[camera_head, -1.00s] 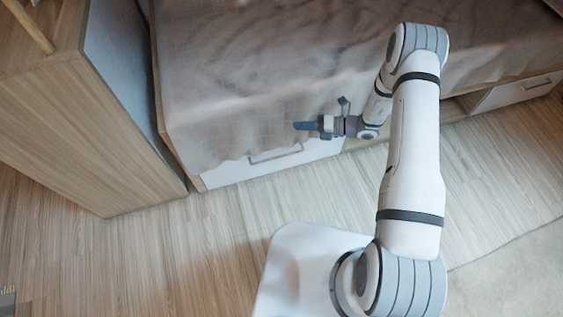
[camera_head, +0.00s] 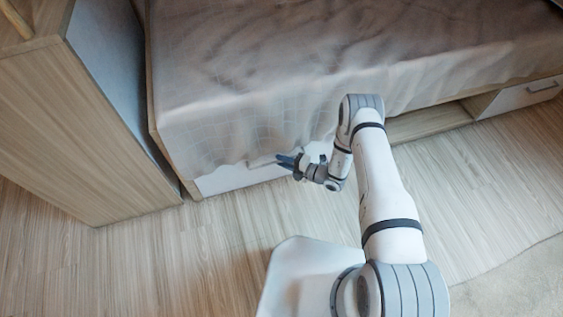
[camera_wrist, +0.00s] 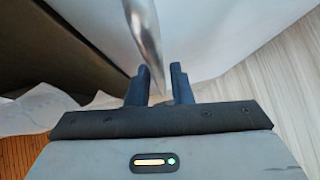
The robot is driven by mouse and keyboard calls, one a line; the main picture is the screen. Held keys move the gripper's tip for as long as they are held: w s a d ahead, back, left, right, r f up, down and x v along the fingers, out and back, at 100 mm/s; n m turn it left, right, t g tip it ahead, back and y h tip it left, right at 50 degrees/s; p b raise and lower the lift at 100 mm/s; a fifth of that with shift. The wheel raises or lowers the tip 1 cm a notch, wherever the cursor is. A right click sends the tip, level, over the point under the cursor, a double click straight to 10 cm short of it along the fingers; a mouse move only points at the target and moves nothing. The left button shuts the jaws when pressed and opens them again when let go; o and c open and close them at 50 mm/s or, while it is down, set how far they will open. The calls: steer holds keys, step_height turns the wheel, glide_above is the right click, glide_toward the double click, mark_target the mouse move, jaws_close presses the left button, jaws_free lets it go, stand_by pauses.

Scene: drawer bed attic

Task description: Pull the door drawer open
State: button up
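The white drawer front (camera_head: 232,180) is under the bed, below the hanging blanket, and looks shut. Its handle is hard to make out in the head view beside my gripper. In the wrist view the metal handle (camera_wrist: 143,35) runs down from the top edge towards the space between my fingers. My gripper (camera_head: 283,161) is close in front of the drawer. In the wrist view its two dark blue fingers (camera_wrist: 160,85) stand apart, with the handle's lower end near the left finger. I cannot tell whether they touch.
A wooden cabinet (camera_head: 85,130) stands at the left of the bed. The blanket (camera_head: 240,110) hangs over the drawer's top edge. Another drawer (camera_head: 520,95) and an open gap (camera_head: 430,122) lie to the right. The wood floor (camera_head: 200,235) in front is clear.

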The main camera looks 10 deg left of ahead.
steer(key=shift+w+a+f, duration=0.1)
steer(key=shift+w+a, duration=0.05)
steer(key=shift+a, duration=0.5)
jaws_close()
steer(key=shift+d, duration=0.2)
